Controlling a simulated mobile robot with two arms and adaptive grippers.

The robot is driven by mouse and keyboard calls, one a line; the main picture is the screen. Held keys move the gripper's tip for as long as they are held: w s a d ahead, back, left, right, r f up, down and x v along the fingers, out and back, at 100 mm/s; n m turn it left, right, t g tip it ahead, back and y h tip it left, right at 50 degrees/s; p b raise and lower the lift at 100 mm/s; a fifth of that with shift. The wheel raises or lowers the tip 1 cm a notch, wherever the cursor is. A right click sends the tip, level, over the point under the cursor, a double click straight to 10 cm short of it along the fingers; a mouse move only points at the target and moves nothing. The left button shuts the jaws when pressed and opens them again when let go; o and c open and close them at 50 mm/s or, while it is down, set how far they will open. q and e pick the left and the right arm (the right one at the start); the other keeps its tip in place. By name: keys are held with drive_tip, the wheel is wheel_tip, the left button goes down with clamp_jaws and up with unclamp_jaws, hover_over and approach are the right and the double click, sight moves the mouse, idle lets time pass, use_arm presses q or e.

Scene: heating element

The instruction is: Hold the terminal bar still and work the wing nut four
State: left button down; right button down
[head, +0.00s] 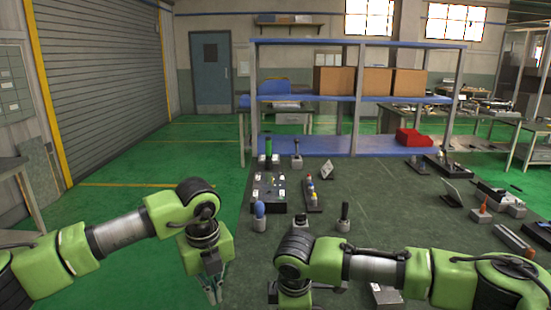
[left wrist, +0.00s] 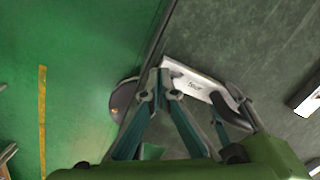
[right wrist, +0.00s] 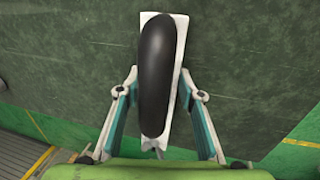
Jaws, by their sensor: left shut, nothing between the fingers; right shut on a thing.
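A white plate (left wrist: 178,73) marked "four" lies at the dark table's edge in the left wrist view. A black rounded grip (right wrist: 155,75) rises over the white plate in the right wrist view. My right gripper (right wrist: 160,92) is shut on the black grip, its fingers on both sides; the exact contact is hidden. My left gripper (left wrist: 160,82) is shut and empty, its tips by the plate's left end. In the head view my left gripper (head: 212,290) points down beside the table edge. The wing nut cannot be made out.
The dark table (head: 400,215) holds a black block with small parts (head: 269,190), a blue-topped tool (head: 259,214) and a black-handled tool (head: 344,216). A red bin (head: 413,138) stands on the blue shelf behind. Green floor (head: 130,165) lies open at left.

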use_arm(q)
drive_tip(key=shift+w+f, duration=0.15)
drive_tip(key=shift+f, duration=0.95)
drive_tip(key=shift+w+f, duration=0.1)
drive_tip(key=shift+f, duration=0.95)
drive_tip(key=shift+s+d, duration=0.35)
drive_tip(key=shift+d, duration=0.15)
drive_tip(key=shift+w+d, duration=0.15)
drive_tip(key=shift+w, duration=0.05)
drive_tip(key=shift+w+d, duration=0.15)
drive_tip(key=shift+d, duration=0.05)
drive_tip(key=shift+w+d, duration=0.15)
drive_tip(key=shift+d, duration=0.3)
drive_tip(key=shift+d, duration=0.15)
drive_tip(key=shift+w, duration=0.15)
